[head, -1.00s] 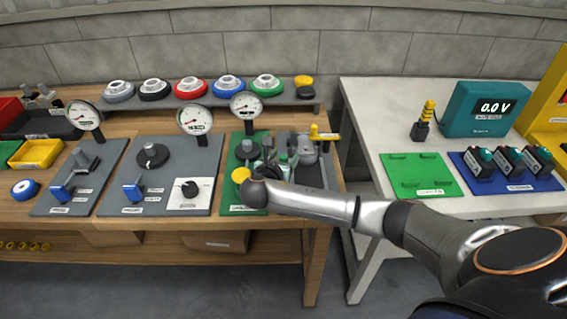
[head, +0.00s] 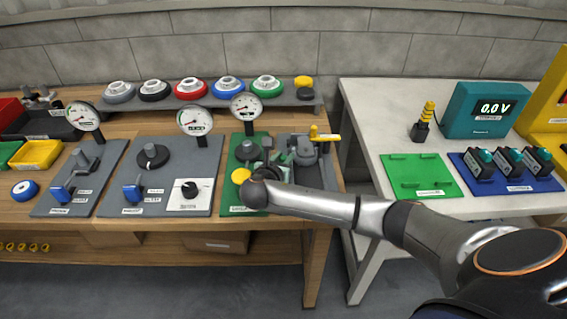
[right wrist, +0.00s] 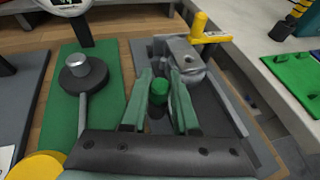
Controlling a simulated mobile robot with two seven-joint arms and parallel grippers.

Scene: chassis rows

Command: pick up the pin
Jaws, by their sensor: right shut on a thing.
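The pin (right wrist: 158,86) shows in the right wrist view as a short green cylinder with a round top. It is between the two green-grey fingers of my right gripper (right wrist: 160,105), which is shut on it. In the head view my right gripper (head: 281,164) is low over the grey fixture at the right end of the wooden bench, and the pin is not clear there. The pin's lower end is hidden, so I cannot tell whether it touches the fixture. My left gripper is not in view.
A grey clamp with a yellow handle (right wrist: 208,35) stands just beyond the fingers. A green board (right wrist: 92,90) with a black knob and a gauge lies to the left. A white table (head: 372,125) stands right of the bench, across a gap.

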